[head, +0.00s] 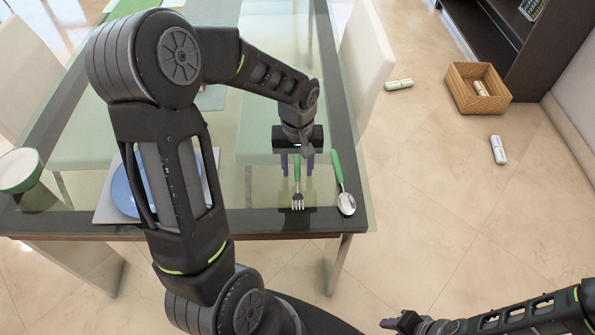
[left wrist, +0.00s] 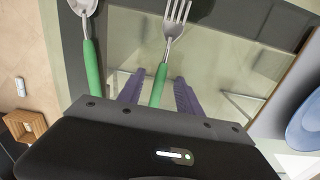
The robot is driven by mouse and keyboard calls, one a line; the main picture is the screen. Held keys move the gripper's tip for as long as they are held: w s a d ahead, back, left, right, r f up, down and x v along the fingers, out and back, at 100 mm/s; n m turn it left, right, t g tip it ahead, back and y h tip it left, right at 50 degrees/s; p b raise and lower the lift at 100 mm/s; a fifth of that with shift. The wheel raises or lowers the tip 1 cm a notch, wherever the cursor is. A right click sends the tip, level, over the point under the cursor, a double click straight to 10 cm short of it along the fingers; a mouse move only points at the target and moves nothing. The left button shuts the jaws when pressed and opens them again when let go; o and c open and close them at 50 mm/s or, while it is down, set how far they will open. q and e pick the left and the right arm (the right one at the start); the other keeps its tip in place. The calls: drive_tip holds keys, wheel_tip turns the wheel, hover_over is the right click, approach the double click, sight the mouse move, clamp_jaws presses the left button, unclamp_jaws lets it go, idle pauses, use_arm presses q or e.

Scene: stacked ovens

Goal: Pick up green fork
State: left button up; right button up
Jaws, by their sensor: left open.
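The green fork (head: 298,187) lies on the glass table, its metal tines toward me and its green handle pointing away. My left gripper (head: 297,170) is above the handle, open, with one finger on each side of it. In the left wrist view the fork (left wrist: 160,84) runs between the two purple fingers (left wrist: 158,92), with its handle's end hidden by the gripper body. I cannot tell whether the fingers touch the table. My right gripper (head: 392,323) is low at the bottom right, away from the table; its jaw state is unclear.
A green-handled spoon (head: 344,192) lies just right of the fork, close to the left gripper. A blue plate (head: 122,190) on a mat is left, partly behind my arm. A green-and-white bowl (head: 20,170) stands at the far left.

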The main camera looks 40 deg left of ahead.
use_arm(q)
drive_tip(key=shift+c, duration=0.5)
clamp_jaws()
idle(0.4)
